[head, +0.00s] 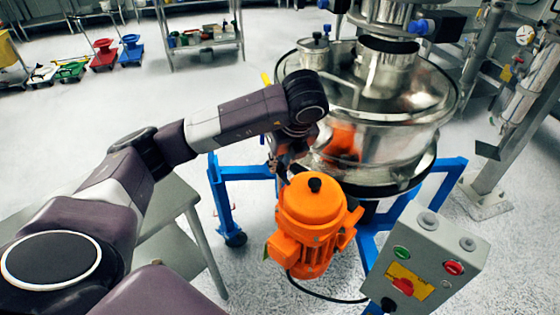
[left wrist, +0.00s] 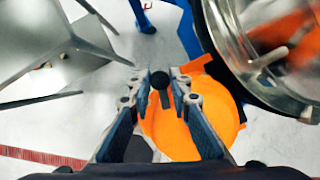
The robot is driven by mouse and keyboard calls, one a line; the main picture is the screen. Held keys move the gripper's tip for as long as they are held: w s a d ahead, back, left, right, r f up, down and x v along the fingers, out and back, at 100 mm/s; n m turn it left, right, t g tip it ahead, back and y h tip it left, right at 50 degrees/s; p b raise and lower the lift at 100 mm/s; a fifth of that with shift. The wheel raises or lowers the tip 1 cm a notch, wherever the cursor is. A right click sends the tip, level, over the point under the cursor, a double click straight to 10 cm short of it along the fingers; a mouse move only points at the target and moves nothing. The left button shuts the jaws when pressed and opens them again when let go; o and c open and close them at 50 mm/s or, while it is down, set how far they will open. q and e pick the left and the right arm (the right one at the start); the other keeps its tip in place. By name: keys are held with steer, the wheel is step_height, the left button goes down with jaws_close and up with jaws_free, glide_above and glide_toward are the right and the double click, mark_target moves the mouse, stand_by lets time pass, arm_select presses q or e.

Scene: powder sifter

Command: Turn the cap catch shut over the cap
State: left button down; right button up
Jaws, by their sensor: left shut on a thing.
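My left gripper (head: 281,172) is low beside the upper left of the orange motor (head: 305,240), in front of the steel sifter vessel (head: 385,125). In the left wrist view its fingers (left wrist: 160,80) are closed around a black round knob (left wrist: 160,79) with a dark bar below it, over the orange motor (left wrist: 185,125). I cannot tell whether this is the cap catch. A small steel cap (head: 313,55) with a black top stands on the vessel's lid at left, away from the gripper. My arm hides part of the vessel's left side. My right gripper is not in view.
A blue frame (head: 245,173) on castors carries the vessel. A grey control box (head: 425,262) with buttons stands at front right. A grey table (head: 180,205) is on the left under my arm.

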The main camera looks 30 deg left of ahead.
arm_select(q)
steer(key=shift+w+r, duration=0.1)
steer(key=c, duration=1.8)
jaws_free()
steer(key=shift+d+r, duration=0.15)
steer(key=shift+r, duration=0.25)
steer(key=v, duration=1.1)
